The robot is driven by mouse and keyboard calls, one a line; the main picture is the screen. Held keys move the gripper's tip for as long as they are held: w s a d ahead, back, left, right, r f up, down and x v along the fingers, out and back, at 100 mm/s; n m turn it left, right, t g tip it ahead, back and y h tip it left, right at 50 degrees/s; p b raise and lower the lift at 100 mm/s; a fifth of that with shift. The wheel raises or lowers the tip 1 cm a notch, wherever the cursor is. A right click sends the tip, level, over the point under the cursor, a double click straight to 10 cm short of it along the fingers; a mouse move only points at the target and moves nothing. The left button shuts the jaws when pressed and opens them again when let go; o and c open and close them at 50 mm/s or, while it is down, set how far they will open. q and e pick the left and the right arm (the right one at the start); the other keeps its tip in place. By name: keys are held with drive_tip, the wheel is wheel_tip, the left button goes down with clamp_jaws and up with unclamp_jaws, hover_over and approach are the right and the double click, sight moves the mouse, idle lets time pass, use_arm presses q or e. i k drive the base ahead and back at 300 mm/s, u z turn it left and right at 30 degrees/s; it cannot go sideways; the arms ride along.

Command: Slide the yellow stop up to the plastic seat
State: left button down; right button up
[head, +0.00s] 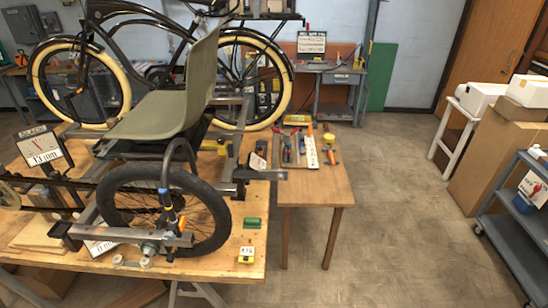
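The plastic seat (152,115) is grey-green. It is mounted on the trike frame (232,145) over the wooden workbench, with its tall back on the right. I cannot tell for sure which yellow part is the stop. A small yellow piece (221,147) shows just right of the seat, by the frame. Small yellow parts also show on the upright by the front wheel. Neither of my grippers is in view.
The trike's black wheel (205,215) stands at the bench's front. A green block (252,223) lies to its right. A smaller wooden table (315,190) with hand tools adjoins the bench on the right. A bicycle (110,75) stands behind. Floor at centre right is clear.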

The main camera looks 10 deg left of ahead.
sight(221, 148)
drive_tip(key=u, duration=0.1)
drive_tip(key=k, duration=0.3)
drive_tip(key=z, duration=1.1)
drive_tip(key=i, duration=1.35)
drive_tip(key=u, duration=0.95)
